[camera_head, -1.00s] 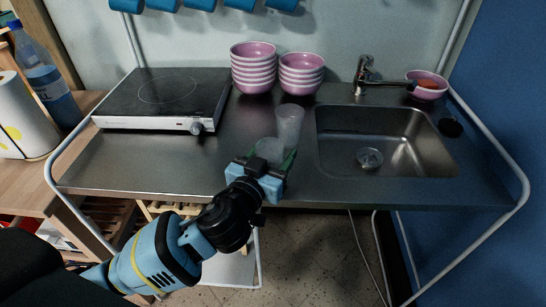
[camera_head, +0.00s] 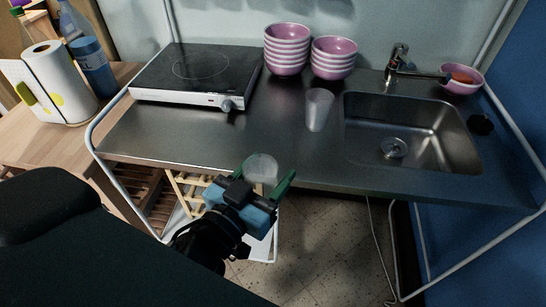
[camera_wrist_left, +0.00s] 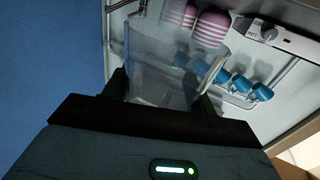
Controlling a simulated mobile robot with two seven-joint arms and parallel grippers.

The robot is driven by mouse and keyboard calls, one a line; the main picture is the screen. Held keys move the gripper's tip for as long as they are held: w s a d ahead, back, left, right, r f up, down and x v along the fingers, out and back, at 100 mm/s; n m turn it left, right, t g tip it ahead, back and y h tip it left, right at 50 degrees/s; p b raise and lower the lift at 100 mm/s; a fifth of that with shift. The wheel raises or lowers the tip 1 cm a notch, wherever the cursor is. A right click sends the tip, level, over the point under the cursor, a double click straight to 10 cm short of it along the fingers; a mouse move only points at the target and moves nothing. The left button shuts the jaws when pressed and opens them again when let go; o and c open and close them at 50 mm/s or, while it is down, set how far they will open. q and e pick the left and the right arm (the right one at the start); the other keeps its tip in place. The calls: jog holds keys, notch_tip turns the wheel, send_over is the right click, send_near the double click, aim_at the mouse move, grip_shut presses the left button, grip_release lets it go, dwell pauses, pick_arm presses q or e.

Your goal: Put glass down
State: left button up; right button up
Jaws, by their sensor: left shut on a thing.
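My left gripper (camera_head: 266,184) is shut on a clear glass (camera_head: 262,168). The glass is at the front edge of the steel counter (camera_head: 190,145) in the head view; whether it touches the counter I cannot tell. In the left wrist view the glass (camera_wrist_left: 172,60) fills the middle, between the dark fingers of the left gripper (camera_wrist_left: 160,92). A second clear glass (camera_head: 318,110) stands upright on the counter, left of the sink. My right gripper is not in view.
A hotplate (camera_head: 195,72) sits at the back left, with pink striped bowls (camera_head: 287,50) in two stacks beside it. The sink (camera_head: 410,130) is at the right, with a tap (camera_head: 398,62). The counter's front left is clear.

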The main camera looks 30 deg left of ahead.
pick_arm(q)
jog(key=shift+s, duration=0.55)
jog(key=s+a+f+n+y, duration=0.1)
jog(key=a+f, duration=0.4)
jog(key=shift+s+f+y, duration=0.2)
jog(key=shift+s+y, duration=0.05)
jog(key=shift+y, duration=0.15)
jog(key=shift+d, duration=0.1)
